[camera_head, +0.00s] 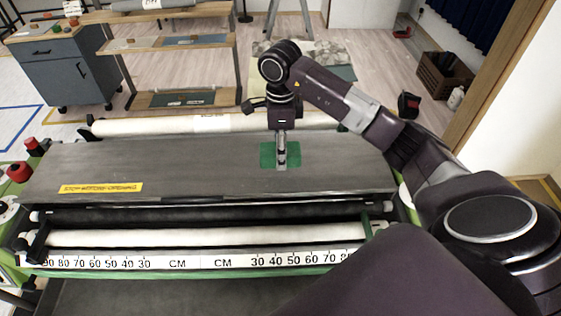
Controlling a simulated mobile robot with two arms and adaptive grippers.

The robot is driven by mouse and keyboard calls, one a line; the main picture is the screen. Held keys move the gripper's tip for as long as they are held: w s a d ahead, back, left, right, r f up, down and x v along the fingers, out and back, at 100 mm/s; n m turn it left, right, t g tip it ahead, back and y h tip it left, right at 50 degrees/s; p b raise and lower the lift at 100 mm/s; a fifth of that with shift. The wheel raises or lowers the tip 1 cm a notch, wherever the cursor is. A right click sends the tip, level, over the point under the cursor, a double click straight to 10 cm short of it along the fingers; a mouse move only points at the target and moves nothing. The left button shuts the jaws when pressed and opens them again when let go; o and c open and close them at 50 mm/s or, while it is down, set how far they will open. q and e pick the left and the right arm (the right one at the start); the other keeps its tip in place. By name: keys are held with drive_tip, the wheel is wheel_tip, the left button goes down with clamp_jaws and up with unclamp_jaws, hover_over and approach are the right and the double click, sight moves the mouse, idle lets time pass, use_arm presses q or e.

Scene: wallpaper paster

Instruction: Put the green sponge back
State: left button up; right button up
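The green sponge (268,155) is a flat green rectangle on or just above the dark grey top of the wallpaper paster (160,165), right of its middle. My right gripper (281,162) points down at the sponge's middle, and its fingers hide a strip of it. The sponge shows on both sides of the fingers. I cannot tell whether the fingers are closed on it or only over it. My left gripper is not in view.
A white roll (210,124) lies behind the paster's top. A centimetre scale (190,263) and another white roller (190,236) run along its front. Red knobs (19,171) sit at the left end. The top left of the sponge is clear apart from a yellow label (100,187).

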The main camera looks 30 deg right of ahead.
sight(281, 174)
drive_tip(key=shift+f, duration=0.8)
wheel_tip(281, 174, down, 3)
drive_tip(key=shift+f+p, duration=0.1)
drive_tip(key=shift+p, duration=0.65)
drive_tip(key=shift+f, duration=0.45)
drive_tip(key=shift+f+b, duration=0.25)
drive_tip(key=shift+b, duration=0.1)
drive_tip(key=o, duration=1.2)
drive_tip(key=shift+c, duration=0.2)
drive_tip(key=shift+r, duration=0.1)
